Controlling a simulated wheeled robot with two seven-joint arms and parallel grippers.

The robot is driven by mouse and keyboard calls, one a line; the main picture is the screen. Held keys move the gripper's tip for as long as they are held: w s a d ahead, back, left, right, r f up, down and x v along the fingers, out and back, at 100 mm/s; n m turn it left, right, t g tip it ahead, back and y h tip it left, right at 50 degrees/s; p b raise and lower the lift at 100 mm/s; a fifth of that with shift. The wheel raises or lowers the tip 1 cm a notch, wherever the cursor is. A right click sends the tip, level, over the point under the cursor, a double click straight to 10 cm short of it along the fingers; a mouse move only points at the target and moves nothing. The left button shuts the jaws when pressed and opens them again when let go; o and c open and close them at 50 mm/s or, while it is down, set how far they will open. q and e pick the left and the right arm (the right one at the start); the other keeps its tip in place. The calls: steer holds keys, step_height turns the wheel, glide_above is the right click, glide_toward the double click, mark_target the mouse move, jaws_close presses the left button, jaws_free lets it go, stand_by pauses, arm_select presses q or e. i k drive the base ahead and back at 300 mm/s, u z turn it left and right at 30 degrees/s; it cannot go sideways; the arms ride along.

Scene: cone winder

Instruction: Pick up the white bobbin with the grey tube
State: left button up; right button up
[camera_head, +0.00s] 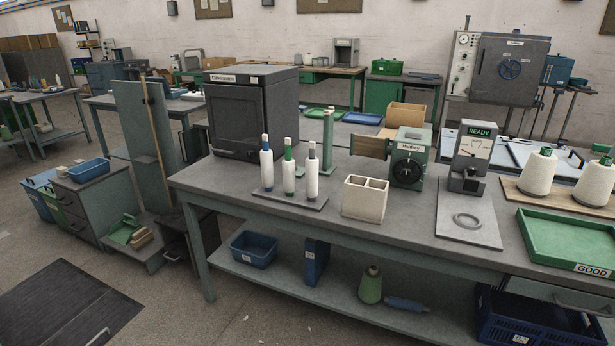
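Three white bobbins stand upright in a row on a dark flat base (262,194) on the grey workbench (225,180). The bobbin with the grey tube (312,176) is the rightmost, its grey tube end pointing up. The green-tubed bobbin (289,176) stands in the middle, and the blue-tubed bobbin (267,168) is at the left. The bobbins stand apart from one another. Neither of my grippers shows in this view.
A dark oven-like box (236,112) stands behind the bobbins. A green post (328,140) rises behind and right of them. A cream two-compartment holder (364,198) stands to the right, before a green winder (408,165). A green tray (570,243) marked GOOD lies far right.

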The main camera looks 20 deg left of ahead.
mark_target(311, 163)
steer(key=u, duration=1.8)
steer(key=i, duration=2.45)
steer(key=z, duration=2.25)
